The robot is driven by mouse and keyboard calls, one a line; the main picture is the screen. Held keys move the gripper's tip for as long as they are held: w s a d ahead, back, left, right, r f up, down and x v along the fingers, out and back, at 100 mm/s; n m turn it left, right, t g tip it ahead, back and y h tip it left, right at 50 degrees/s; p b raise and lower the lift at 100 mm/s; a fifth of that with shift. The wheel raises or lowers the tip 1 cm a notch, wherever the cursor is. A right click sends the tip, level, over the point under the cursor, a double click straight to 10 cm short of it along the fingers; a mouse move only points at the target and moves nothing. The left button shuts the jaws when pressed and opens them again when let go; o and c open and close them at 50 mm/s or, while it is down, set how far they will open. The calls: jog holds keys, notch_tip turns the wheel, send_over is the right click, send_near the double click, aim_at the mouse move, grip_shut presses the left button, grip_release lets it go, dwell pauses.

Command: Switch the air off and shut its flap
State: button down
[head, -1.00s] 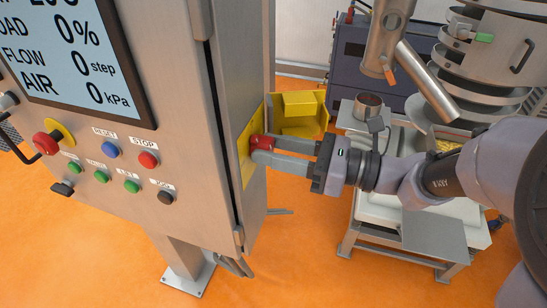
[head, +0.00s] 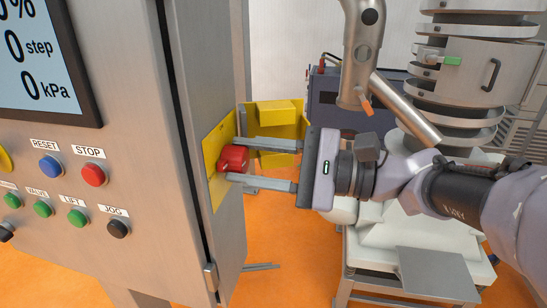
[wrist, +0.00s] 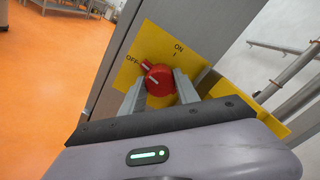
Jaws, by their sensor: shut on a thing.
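The air switch is a red rotary knob (head: 232,158) on a yellow plate (head: 215,180) on the cabinet's side. In the wrist view the knob (wrist: 160,80) has its pointed end toward the OFF label, up and left; ON is above it to the right. My gripper (head: 236,162) is shut on the knob, one finger on each side. The fingertips (wrist: 159,88) also show in the wrist view. The yellow flap (head: 276,118) stands open, swung out behind the plate on its far side, with a raised box section.
The cabinet front carries a screen (head: 45,60) ending in 0 kPa and several buttons, among them a red STOP button (head: 94,175). A steel pipe (head: 362,55) and a machine on a stand (head: 405,290) lie to the right. Orange floor is clear below my gripper.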

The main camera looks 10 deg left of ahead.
jog(key=shift+f+n+b, duration=0.1)
jog(key=shift+n+b, duration=0.9)
jog(key=shift+b, duration=0.15)
jog(key=c, duration=0.9)
grip_release()
jog(key=s+d+p, duration=0.1)
jog(key=d+p, duration=0.1)
jog(key=d, duration=1.5)
jog(key=shift+s+d, duration=0.2)
